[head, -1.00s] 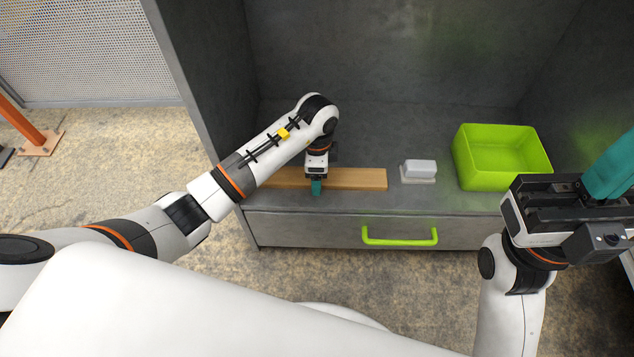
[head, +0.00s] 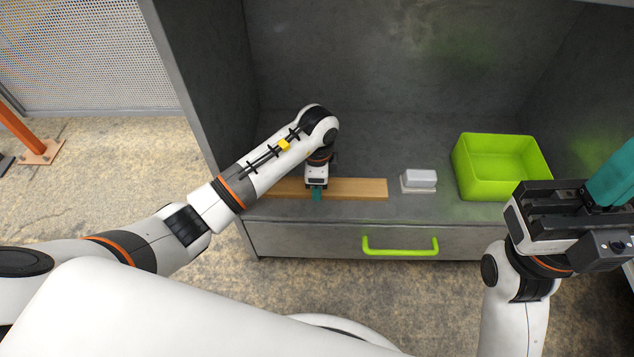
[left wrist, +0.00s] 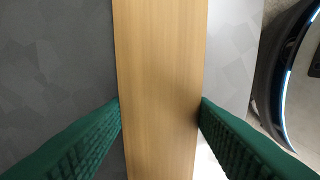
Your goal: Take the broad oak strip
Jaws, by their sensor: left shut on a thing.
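The broad oak strip (head: 355,188) lies flat along the front of the grey cabinet shelf, and my left arm covers part of its left side. It also fills the middle of the left wrist view (left wrist: 160,70). My left gripper (head: 317,193) reaches down over it from above. In the left wrist view the green fingers (left wrist: 161,108) press against both long edges of the strip, so the gripper is shut on it. My right gripper (head: 612,185) is raised at the right, away from the strip. Its teal fingers are partly cut off by the picture edge.
A small white block on a pale base (head: 419,179) stands right of the strip. A lime green bin (head: 480,188) stands further right on the shelf. Below is a drawer with a green handle (head: 400,249). The cabinet's left wall (head: 195,90) rises close to my left arm.

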